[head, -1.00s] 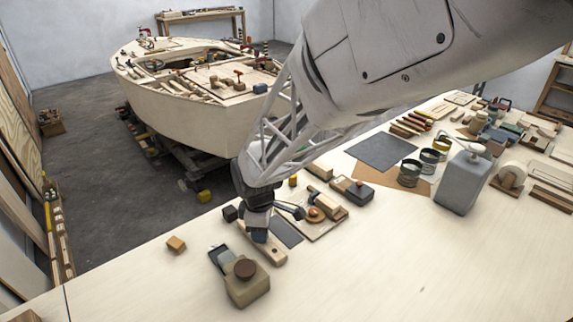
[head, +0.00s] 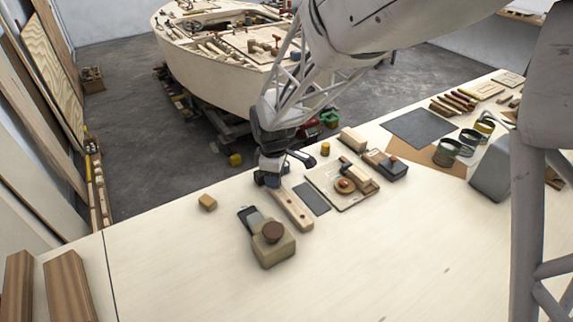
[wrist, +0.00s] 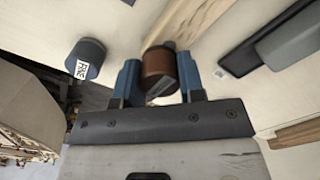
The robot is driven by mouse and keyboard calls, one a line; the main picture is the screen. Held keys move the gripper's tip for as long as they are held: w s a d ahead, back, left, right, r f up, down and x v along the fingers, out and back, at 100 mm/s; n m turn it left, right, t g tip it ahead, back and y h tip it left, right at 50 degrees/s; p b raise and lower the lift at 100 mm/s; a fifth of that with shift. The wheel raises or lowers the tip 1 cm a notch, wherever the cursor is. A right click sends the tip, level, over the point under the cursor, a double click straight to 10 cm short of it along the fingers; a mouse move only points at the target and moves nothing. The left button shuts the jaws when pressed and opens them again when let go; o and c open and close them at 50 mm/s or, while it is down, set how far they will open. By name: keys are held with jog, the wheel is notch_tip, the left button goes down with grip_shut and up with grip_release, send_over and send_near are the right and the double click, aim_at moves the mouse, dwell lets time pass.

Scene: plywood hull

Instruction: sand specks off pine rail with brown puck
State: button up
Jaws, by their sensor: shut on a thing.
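The pine rail (head: 296,211) lies on the pale bench in the head view, a narrow light-wood bar with a few small dark reddish spots on top. My gripper (head: 270,182) is low at the rail's far left end and covers part of it. In the wrist view my gripper (wrist: 158,82) is shut on the brown puck (wrist: 158,66), which sits between its blue fingers. A strip of tan wood shows beyond the puck. Whether the puck touches the rail cannot be told; its underside is hidden.
A dark labelled cylinder (wrist: 87,58) stands just left of the fingers in the wrist view. An olive block with a brown knob (head: 273,250) stands near the rail's near end. A small wooden block (head: 207,202) lies left. The front of the bench is clear.

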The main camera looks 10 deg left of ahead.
aim_at(305, 220)
jog(key=shift+s+d+f, duration=0.15)
jog(key=shift+s+d, duration=0.45)
jog(key=shift+d, duration=0.05)
jog(key=shift+s+d, duration=4.55)
jog(key=shift+s, duration=0.05)
jog(key=shift+s+d, duration=0.1)
notch_tip(305, 220, up, 8)
